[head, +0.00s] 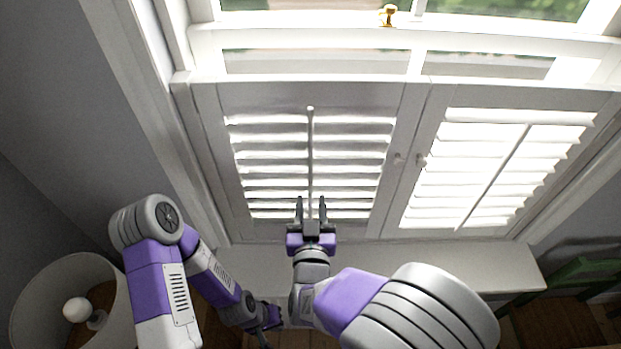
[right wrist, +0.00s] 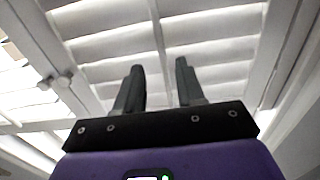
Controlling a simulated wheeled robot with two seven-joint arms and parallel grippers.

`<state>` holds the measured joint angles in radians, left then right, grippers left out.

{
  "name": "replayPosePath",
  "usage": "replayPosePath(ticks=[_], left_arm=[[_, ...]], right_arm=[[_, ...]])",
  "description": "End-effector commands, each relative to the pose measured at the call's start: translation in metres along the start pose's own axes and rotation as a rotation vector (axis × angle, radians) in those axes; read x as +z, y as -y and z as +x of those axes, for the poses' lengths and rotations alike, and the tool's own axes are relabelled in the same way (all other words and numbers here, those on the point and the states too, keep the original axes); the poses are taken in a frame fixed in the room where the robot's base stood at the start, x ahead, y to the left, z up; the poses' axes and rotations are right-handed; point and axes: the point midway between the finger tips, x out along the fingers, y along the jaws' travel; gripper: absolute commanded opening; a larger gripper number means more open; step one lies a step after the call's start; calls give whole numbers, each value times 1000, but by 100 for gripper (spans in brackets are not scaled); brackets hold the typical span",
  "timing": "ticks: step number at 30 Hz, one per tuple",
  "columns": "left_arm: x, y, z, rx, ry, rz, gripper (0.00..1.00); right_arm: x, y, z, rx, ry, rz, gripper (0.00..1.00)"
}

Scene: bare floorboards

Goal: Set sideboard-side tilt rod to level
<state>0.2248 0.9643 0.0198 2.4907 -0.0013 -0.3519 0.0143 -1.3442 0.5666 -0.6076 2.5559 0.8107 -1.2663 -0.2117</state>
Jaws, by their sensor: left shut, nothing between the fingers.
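The left shutter panel in the head view has a white vertical tilt rod (head: 310,140) down the middle of its louvres (head: 265,155). Bright gaps show between these slats. The rod also shows in the right wrist view (right wrist: 158,38). My right gripper (head: 311,205) is open at the rod's lower end, with one finger to each side of the rod as seen; I cannot tell whether it touches. In the right wrist view its fingers (right wrist: 160,85) are apart. My left gripper (head: 266,335) is shut and empty, low down below the sill.
The right shutter panel has its own tilt rod (head: 490,180) and bright louvres. Small knobs (head: 421,160) sit where the panels meet. A white sill (head: 440,265) runs below. A lampshade (head: 35,285) with a bulb stands bottom left; a green chair (head: 580,270) is at right.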

Motion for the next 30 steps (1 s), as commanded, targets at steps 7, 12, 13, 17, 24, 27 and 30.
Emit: replayPosePath(ticks=[7, 12, 13, 17, 24, 27, 30], left_arm=[[1, -4, -12, 0, 0, 0, 0], [1, -5, -14, 0, 0, 0, 0], [1, -5, -14, 0, 0, 0, 0], [1, -6, -16, 0, 0, 0, 0], [1, -6, -16, 0, 0, 0, 0], [1, -6, -16, 0, 0, 0, 0], [1, -6, -16, 0, 0, 0, 0]], right_arm=[[-5, 0, 25, 5, -8, -3, 38], [-4, 0, 52, 3, -9, 0, 38], [-4, 0, 56, 3, -9, 0, 38], [-4, 0, 69, 1, -8, 1, 38], [-3, 0, 75, 0, -8, 1, 38], [-3, 1, 74, 0, -7, 2, 38], [-3, 1, 74, 0, -7, 1, 24]])
